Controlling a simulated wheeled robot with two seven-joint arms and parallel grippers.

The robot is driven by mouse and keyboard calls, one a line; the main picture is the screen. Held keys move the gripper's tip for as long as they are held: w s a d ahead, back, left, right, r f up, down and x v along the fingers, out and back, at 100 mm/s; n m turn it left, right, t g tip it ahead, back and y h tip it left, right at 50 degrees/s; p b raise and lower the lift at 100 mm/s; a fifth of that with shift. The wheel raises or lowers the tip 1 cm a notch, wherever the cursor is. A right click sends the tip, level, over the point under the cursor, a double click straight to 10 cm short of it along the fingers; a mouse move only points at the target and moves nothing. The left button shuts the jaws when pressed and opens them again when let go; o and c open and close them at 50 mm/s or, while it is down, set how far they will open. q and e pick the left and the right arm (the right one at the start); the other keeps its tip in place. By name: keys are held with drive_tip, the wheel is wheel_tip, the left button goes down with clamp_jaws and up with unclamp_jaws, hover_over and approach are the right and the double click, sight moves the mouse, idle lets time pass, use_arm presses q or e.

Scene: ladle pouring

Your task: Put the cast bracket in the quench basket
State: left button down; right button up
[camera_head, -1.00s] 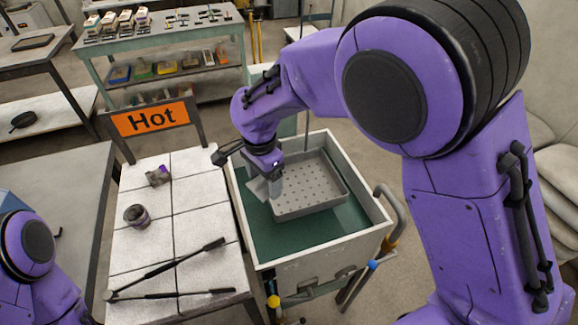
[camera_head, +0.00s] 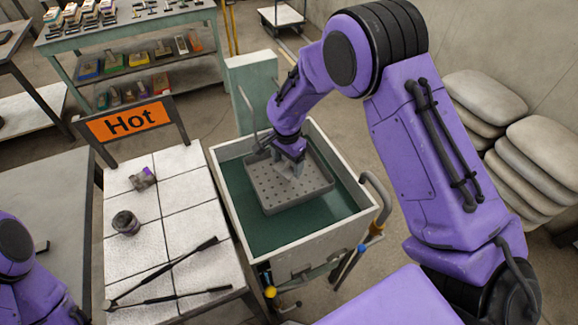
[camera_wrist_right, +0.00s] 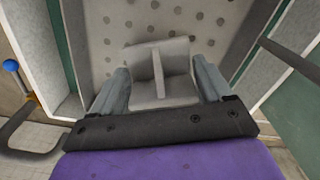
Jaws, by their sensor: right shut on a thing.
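The cast bracket (camera_wrist_right: 158,58) is a grey plate with a raised rib. In the right wrist view it sits between the two fingers of my right gripper (camera_wrist_right: 162,84), which is shut on it. The quench basket (camera_head: 262,190) is a grey perforated tray in the tank, and its holed floor (camera_wrist_right: 177,12) fills the top of the wrist view. In the head view my right gripper (camera_head: 291,170) points down over the basket's middle. I cannot tell whether the bracket touches the floor. My left gripper is out of view; only part of that arm shows at lower left.
The pale tank (camera_head: 226,210) with green liquid stands right of a white tiled table (camera_head: 190,225). On the table are two small dark parts (camera_head: 126,223) (camera_head: 143,178) and long tongs (camera_head: 165,270). A "Hot" sign (camera_head: 130,120) stands behind it. A thin basket handle (camera_head: 246,112) rises at the back.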

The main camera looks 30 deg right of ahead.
sight(290, 167)
drive_tip(key=f+p, duration=0.1)
drive_tip(key=f, duration=0.2)
drive_tip(key=shift+s+d+f+p, duration=0.1)
drive_tip(key=shift+s+d+p, duration=0.1)
drive_tip(key=shift+d+p, duration=0.15)
drive_tip(key=shift+w+f, duration=0.25)
drive_tip(key=shift+f, duration=0.1)
drive_tip(key=shift+s, duration=0.15)
drive_tip(key=o, duration=1.1)
drive_tip(key=shift+c, duration=0.2)
drive_tip(key=shift+r, duration=0.2)
wheel_tip(290, 167, up, 11)
drive_tip(key=b, duration=0.2)
drive_tip(key=shift+b, duration=0.35)
drive_tip(key=shift+r, duration=0.45)
